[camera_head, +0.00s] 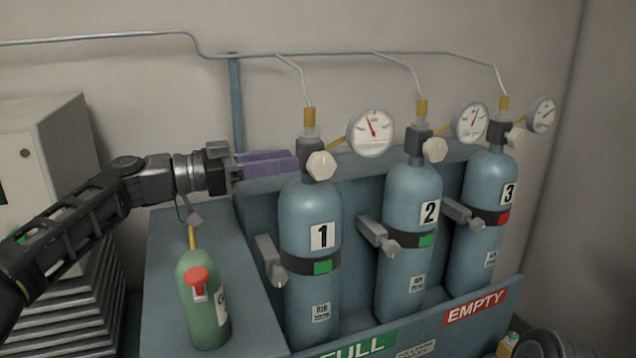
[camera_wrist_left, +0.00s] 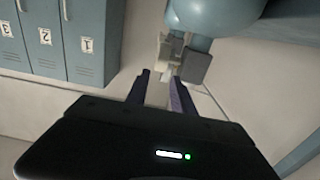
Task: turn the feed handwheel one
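Blue-grey cylinder 1 (camera_head: 309,250) stands upright at the left of the row. Its pale, many-sided handwheel (camera_head: 321,165) sits on the dark valve block at the cylinder's top. My left gripper (camera_head: 292,163) reaches in from the left, its purple fingers level with the valve and partly behind it. In the left wrist view the two fingers (camera_wrist_left: 160,78) are apart, with nothing between them. The grey valve block (camera_wrist_left: 193,66) and pale parts beside it lie just beyond the tips; contact cannot be told. My right gripper is not in view.
Cylinders 2 (camera_head: 408,240) and 3 (camera_head: 482,220) stand to the right, with gauges (camera_head: 372,131) and thin pipes above. A small green bottle (camera_head: 203,300) with a red lever stands on the left ledge. Clamps project beside the cylinders. A front panel (camera_head: 410,340) reads FULL and EMPTY.

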